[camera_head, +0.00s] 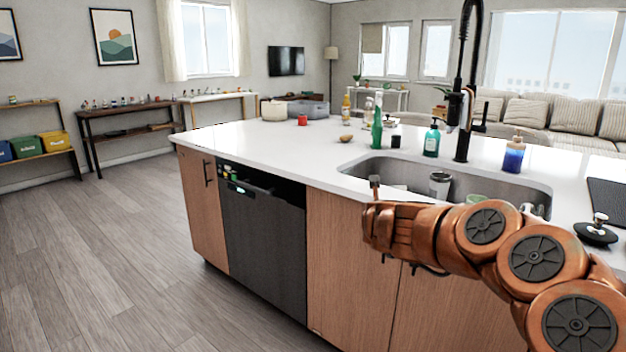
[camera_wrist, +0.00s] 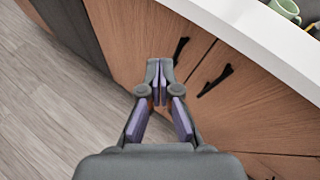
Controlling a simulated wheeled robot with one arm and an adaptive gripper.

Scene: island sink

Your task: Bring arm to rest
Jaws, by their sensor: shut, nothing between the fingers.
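My gripper (camera_wrist: 158,82) shows in the wrist view with its fingertips together and nothing between them. It is in front of the island's wood cabinet doors (camera_wrist: 235,120), near dark handles. In the head view my copper-coloured arm reaches from the lower right corner leftward, in front of the sink side of the island (camera_head: 340,250). The arm is bent, and its far end stands near the counter's front edge. The gripper fingers cannot be made out in the head view.
The sink (camera_head: 400,172) holds a grey-white can (camera_head: 439,185) and a green item. A green bottle (camera_head: 377,130), a teal soap bottle (camera_head: 432,140) and a blue dispenser (camera_head: 513,155) stand on the white counter. A dark dishwasher (camera_head: 262,240) is left. Floor (camera_head: 110,250) there is clear.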

